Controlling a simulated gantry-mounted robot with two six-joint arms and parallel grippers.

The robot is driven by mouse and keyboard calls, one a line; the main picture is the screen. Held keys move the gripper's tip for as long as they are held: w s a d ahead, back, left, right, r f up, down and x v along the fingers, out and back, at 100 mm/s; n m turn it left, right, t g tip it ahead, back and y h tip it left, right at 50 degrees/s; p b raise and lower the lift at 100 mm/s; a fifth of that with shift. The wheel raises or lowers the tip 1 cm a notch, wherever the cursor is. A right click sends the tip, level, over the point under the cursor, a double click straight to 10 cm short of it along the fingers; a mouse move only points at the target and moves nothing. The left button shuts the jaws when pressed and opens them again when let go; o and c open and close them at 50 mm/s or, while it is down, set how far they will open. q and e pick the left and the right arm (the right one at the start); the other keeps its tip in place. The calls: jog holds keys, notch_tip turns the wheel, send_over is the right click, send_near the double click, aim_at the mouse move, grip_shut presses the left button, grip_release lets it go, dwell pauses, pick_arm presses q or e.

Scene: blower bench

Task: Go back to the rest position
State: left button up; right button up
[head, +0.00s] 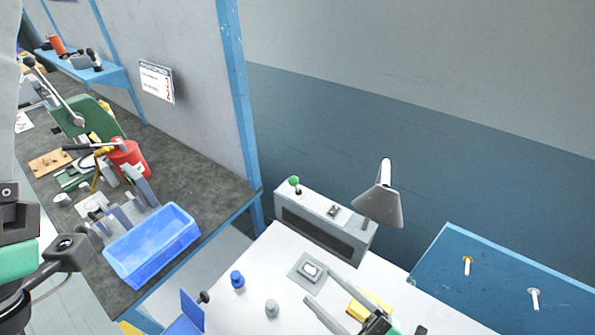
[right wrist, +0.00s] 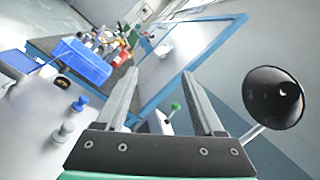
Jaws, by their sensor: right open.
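My right gripper (head: 318,286) is over the white bench at the bottom of the head view. Its fingers are apart, with nothing between them. In the right wrist view (right wrist: 160,73) the two grey fingers also stand apart and empty. In the head view they point toward a grey square plate (head: 299,271) with a white piece on it; whether they touch it cannot be told. A yellow piece (head: 369,306) lies partly behind the fingers. Part of my left arm shows at the left edge; its gripper fingers are not visible.
The lamp (head: 380,205) stands close to my right gripper; its dark shade (right wrist: 273,96) is at right in the wrist view.

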notch_tip(320, 180, up, 29)
jog(key=w+d+n+t, duration=0.15)
jog(key=n+t, duration=0.35)
jog(key=n, duration=0.9)
jog(key=s+d+r+n+t+h, duration=0.3)
jog(key=s+d+r+t+h, duration=0.3)
jog(key=d+r+t+h, duration=0.5)
notch_tip(320, 180, up, 32)
jog(key=n+g+h+p, duration=0.1)
jog(key=h+p, duration=0.1)
jog(key=p, duration=2.9)
jog(key=shift+w+r+g+h, duration=0.15)
jog(key=shift+w+g+h, duration=0.1)
jog(key=shift+g+h, duration=0.15)
notch_tip(320, 180, down, 43)
jog(key=b, duration=4.3)
